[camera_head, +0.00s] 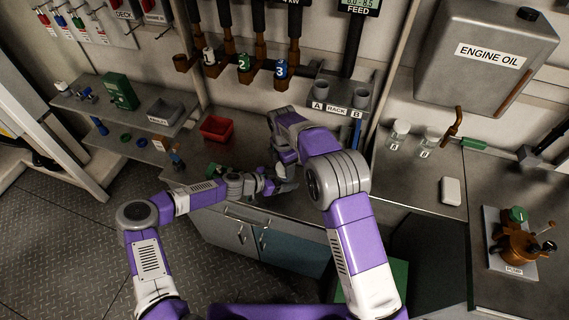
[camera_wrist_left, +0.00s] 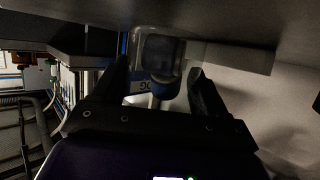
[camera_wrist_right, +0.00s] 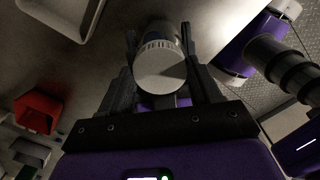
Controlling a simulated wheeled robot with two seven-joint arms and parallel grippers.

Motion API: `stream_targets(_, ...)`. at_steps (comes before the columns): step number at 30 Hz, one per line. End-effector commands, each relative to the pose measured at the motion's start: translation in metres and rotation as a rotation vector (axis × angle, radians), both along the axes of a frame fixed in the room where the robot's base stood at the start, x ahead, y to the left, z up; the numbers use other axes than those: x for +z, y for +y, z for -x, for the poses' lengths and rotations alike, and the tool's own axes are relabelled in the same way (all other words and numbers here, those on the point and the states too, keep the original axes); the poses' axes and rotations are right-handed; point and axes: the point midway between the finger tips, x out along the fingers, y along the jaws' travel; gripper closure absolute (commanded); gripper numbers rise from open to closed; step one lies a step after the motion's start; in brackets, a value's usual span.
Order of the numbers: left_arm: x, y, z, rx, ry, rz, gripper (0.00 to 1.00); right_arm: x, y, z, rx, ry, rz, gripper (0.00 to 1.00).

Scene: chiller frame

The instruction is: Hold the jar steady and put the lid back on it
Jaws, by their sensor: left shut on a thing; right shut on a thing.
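The jar (camera_wrist_left: 163,52) shows in the left wrist view as a clear vessel with dark blue contents, between the fingers of my left gripper (camera_wrist_left: 160,75), which is shut on it. The white lid (camera_wrist_right: 160,70), with a ribbed rim, shows in the right wrist view between the fingers of my right gripper (camera_wrist_right: 159,42), which is shut on it. The jar (camera_wrist_right: 160,29) shows just beyond the lid, roughly in line with it. I cannot tell whether the lid is seated or a small gap is left. In the head view my arms hide jar and lid.
A red bin (camera_head: 216,128) stands on the counter left of my grippers. A rack (camera_head: 340,97) marked A and B holds two grey cups behind them. The counter's front edge is close below my grippers.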

Motion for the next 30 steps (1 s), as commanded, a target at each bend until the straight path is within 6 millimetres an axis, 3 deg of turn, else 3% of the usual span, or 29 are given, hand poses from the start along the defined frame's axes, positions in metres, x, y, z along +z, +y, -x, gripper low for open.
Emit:
stream_targets(3,0.0003,-0.0023,0.0020,-0.007,0.000,0.002,1.00,0.0011,0.0014,-0.0014,-0.209,-0.011,-0.007,0.74)
stream_targets(9,0.0002,-0.0028,0.0024,-0.009,0.001,0.002,1.00,0.0012,0.0014,-0.0017,-0.443,-0.017,-0.014,0.74)
stream_targets(20,0.0000,-0.0033,0.0030,-0.011,0.000,0.002,1.00,0.0015,0.0014,-0.0023,-0.484,-0.020,-0.016,0.74)
stream_targets(21,0.0001,-0.0034,0.0031,-0.011,0.000,0.002,1.00,0.0015,0.0014,-0.0023,-0.484,-0.020,-0.016,0.33)
stream_targets(25,0.0000,-0.0028,0.0025,-0.009,0.001,0.002,1.00,0.0013,0.0012,-0.0019,-0.483,-0.018,-0.015,0.13)
stream_targets(30,0.0001,-0.0018,0.0016,-0.006,0.001,0.001,1.00,0.0007,0.0007,-0.0013,-0.484,-0.016,-0.014,0.12)
